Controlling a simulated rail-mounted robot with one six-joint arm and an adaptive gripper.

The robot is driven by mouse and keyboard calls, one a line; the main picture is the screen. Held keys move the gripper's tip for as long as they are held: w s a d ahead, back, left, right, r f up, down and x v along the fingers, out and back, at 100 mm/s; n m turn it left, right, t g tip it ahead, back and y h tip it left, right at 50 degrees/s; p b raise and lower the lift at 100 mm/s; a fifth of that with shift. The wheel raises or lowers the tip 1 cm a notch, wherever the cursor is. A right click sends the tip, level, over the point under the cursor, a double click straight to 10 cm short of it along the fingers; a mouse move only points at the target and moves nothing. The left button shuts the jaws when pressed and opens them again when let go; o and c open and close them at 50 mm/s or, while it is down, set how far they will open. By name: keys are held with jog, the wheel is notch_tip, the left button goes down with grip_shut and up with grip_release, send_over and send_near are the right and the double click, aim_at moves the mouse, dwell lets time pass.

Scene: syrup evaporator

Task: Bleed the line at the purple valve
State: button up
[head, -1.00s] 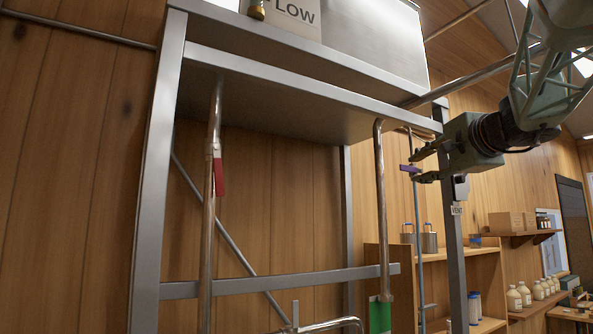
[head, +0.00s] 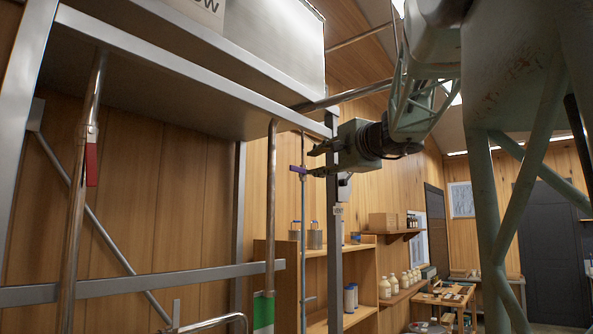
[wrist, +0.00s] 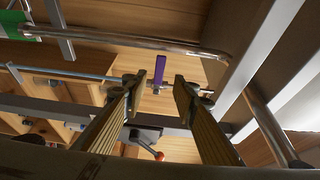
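The purple valve (head: 298,169) is a small lever on a thin vertical pipe (head: 303,230) under the right end of the steel pan. My gripper (head: 313,162) points left at it in the head view, its fingertips close beside the lever. In the wrist view the purple lever (wrist: 159,70) stands upright just beyond the fingertips. My gripper (wrist: 157,84) is open there, one finger to each side of the lever's line. I see nothing between the fingers, and no contact shows.
A steel frame post (head: 334,260) stands right beside my gripper. A red-handled valve (head: 91,164) hangs on a pipe at left, and a green tag (head: 263,313) is lower down. Wooden shelves (head: 345,320) with jars stand behind. An orange-red knob (wrist: 159,156) shows below in the wrist view.

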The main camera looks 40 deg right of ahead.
aim_at(297, 169)
jog(key=shift+p+x, duration=1.3)
jog(key=shift+x, duration=5.05)
jog(key=shift+c, duration=0.6)
grip_shut()
